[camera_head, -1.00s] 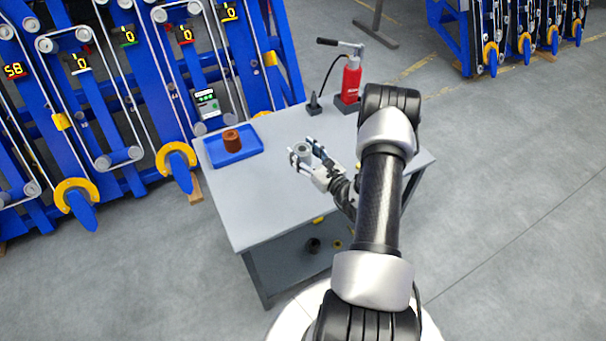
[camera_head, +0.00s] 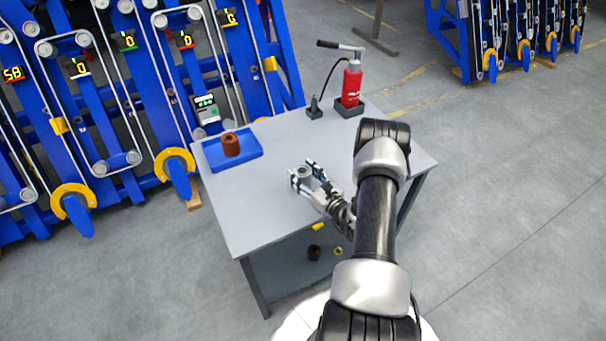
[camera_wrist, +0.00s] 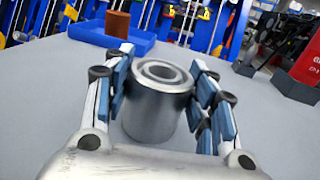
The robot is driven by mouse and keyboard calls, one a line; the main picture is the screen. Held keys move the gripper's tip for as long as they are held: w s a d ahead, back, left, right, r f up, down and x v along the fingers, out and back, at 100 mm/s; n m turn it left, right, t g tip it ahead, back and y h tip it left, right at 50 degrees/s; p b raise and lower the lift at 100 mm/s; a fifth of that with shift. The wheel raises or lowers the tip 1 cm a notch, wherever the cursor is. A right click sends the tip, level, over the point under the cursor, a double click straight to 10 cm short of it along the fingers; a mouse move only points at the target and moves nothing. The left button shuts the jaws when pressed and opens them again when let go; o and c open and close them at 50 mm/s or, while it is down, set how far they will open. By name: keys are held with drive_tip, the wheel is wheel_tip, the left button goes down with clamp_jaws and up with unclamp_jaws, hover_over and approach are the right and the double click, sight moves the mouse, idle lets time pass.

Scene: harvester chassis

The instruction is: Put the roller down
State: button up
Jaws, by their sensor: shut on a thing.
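The roller (camera_wrist: 155,108) is a grey metal cylinder with a hole in its top. It stands upright between the blue-padded fingers of my gripper (camera_wrist: 165,95) in the wrist view. In the head view my gripper (camera_head: 309,178) is shut on the roller (camera_head: 304,172), over the middle of the grey table (camera_head: 255,205). The roller's lower end is at or close to the tabletop; I cannot tell whether it touches.
A blue tray (camera_head: 247,150) with a brown cylinder (camera_head: 231,145) on it lies at the table's back left. A red pump (camera_head: 351,84) and a small black stand (camera_head: 314,108) are at the back right. The table's front left is clear.

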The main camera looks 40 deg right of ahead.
drive_tip(key=o, duration=1.5)
drive_tip(key=shift+f, duration=0.1)
